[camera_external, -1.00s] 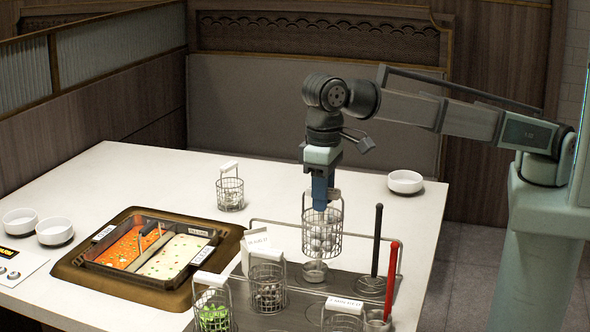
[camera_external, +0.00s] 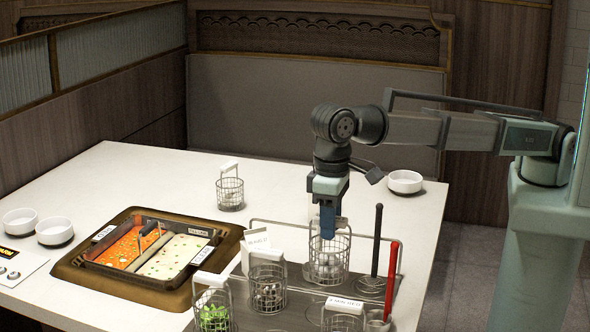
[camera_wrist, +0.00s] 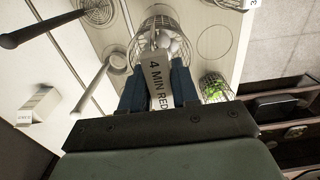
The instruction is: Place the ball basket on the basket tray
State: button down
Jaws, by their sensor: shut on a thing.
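My gripper (camera_external: 328,222) is shut on the handle tag of the ball basket (camera_external: 329,262), a wire basket with pale round balls inside. In the wrist view the tag (camera_wrist: 160,85) between the fingers reads "4 MIN RED", and the basket (camera_wrist: 164,32) hangs beyond it. The basket is upright at the back part of the grey basket tray (camera_external: 290,317). I cannot tell whether its bottom touches the tray.
Other wire baskets stand on the tray: one with dark balls (camera_external: 268,288), one with greens (camera_external: 213,312) and one at the front (camera_external: 342,318). A black ladle (camera_external: 377,240) and a red one (camera_external: 391,275) stand at right. A two-part pot (camera_external: 150,250) is at left; another basket (camera_external: 230,190) stands behind.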

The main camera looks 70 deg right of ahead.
aim_at(328, 259)
notch_tip(328, 259, down, 10)
jog(key=shift+r, duration=0.15)
dwell(0.4)
jog(key=c, duration=0.8)
grip_release()
jog(key=shift+c, duration=0.2)
notch_tip(328, 259, up, 12)
